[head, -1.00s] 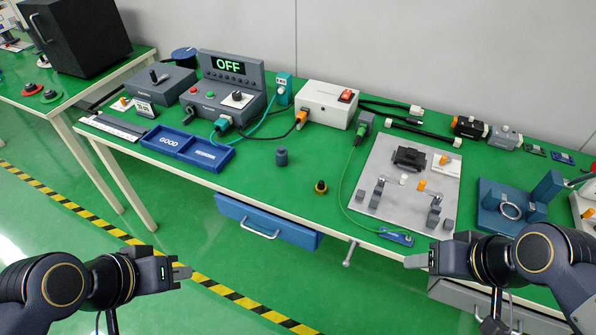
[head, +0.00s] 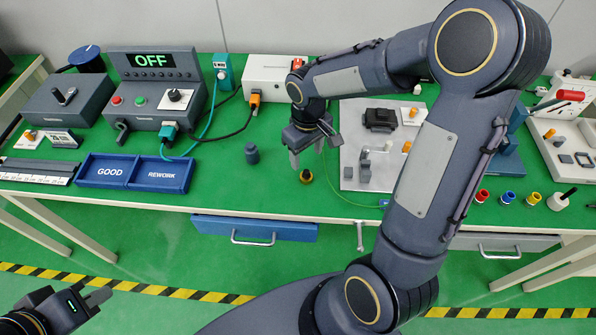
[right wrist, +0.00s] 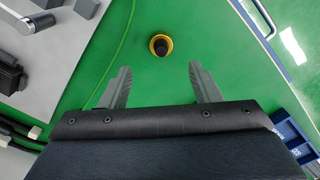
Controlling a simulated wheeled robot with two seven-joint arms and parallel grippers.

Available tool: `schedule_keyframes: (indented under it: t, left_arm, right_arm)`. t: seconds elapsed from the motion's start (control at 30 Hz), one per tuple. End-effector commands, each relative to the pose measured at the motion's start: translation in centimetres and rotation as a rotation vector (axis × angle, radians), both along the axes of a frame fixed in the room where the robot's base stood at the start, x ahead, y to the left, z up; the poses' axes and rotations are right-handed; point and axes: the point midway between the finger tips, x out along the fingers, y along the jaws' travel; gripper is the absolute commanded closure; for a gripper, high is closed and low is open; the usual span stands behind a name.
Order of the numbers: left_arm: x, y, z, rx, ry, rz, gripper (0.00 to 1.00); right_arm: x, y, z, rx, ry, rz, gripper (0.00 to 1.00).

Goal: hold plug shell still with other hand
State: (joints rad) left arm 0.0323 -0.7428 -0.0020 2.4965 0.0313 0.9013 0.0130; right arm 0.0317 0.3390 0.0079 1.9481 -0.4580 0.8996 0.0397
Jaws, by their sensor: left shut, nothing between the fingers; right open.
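A small black part with a yellow ring (head: 305,178) stands on the green bench near its front edge; it also shows in the right wrist view (right wrist: 161,46). A blue-grey capped cylinder (head: 251,154) stands to its left. I cannot tell for certain which is the plug shell. My right gripper (head: 308,154) is open and empty, pointing down just above and behind the yellow-ringed part. In the right wrist view that part lies just beyond the gap between the fingertips (right wrist: 160,68). My left gripper (head: 100,295) is shut and empty, low at the left, away from the bench.
A blue GOOD and REWORK tray (head: 135,185) and a control box reading OFF (head: 155,85) stand left. A grey fixture plate (head: 352,181) lies right, with a thin green cable (right wrist: 125,50) beside it. The bench around the yellow-ringed part is clear.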

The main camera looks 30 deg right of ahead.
Motion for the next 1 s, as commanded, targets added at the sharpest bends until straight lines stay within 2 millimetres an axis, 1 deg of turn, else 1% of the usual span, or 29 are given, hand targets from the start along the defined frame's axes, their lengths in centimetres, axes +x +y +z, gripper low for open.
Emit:
schedule_keyframes:
  t: [0.17, 0.43, 0.73, 0.87, 1.0]
  left_arm:
    - [0.0, 0.0, 0.0, 0.0, 0.0, 0.0, 1.0]
    - [0.0, 0.0, -0.1, 0.0, 0.0, 0.0, 1.0]
    - [0.0, 0.0, -0.1, 0.0, 0.0, 0.0, 1.0]
    - [0.0, 0.0, 0.1, 0.0, 0.0, 0.0, 1.0]
    - [0.0, 0.0, 0.1, 0.0, 0.0, 0.0, 1.0]
  right_arm:
    - [0.0, 0.0, -0.1, 0.001, 0.0, 0.0, 0.43]
    - [-0.1, 0.0, -2.5, 0.001, 0.003, 0.0, 0.43]
    - [-0.1, 0.0, -2.8, 0.001, 0.0, -0.001, 0.43]
    - [-0.3, 0.1, -4.4, 0.001, 0.005, 0.001, 0.43]
    - [-0.4, 0.1, -6.6, 0.001, 0.005, -0.001, 0.43]
